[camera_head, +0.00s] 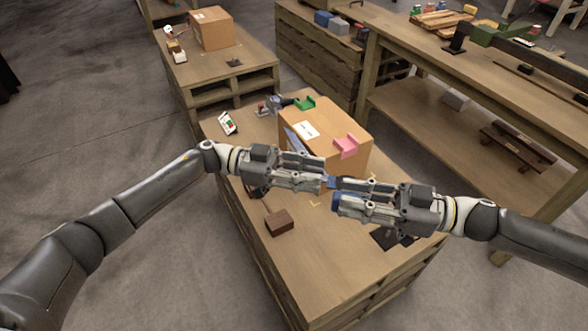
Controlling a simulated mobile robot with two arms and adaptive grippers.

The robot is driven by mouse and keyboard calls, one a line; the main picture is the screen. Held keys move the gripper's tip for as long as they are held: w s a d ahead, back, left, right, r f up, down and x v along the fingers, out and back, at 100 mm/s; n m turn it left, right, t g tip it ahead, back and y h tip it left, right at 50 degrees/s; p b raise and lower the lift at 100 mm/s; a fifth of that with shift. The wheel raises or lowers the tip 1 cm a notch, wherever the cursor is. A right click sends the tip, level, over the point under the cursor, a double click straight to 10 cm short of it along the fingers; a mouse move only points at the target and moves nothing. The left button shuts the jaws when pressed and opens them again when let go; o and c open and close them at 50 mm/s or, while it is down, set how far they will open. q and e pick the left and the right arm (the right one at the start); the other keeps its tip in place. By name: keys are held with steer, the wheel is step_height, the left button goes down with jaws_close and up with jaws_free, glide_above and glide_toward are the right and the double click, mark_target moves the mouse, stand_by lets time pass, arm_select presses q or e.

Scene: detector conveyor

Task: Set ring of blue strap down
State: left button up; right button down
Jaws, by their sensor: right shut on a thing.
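My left gripper (321,174) reaches in from the left over the front of the cardboard box. Its fingers point right, and I cannot tell whether they are open or shut. My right gripper (341,193) comes from the right, points left and is shut on the blue strap (335,199). Only small blue patches of the strap show at its fingertips. The rest of the ring is hidden or too small to make out. The two grippers' fingertips are very close together, and I cannot tell whether they touch.
The cardboard box (334,125) stands on the wooden crate table (318,261), with a pink piece (346,146) and a green piece (304,103) on it. A brown block (279,222) lies at the front left. A long workbench (480,105) stands at right.

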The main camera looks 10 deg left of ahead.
mark_target(340, 179)
arm_select(q)
steer(key=d, duration=0.8)
steer(key=shift+s, duration=0.25)
jaws_close()
steer(key=c, duration=0.6)
jaws_free()
steer(key=o, duration=0.6)
steer(key=shift+a, duration=0.1)
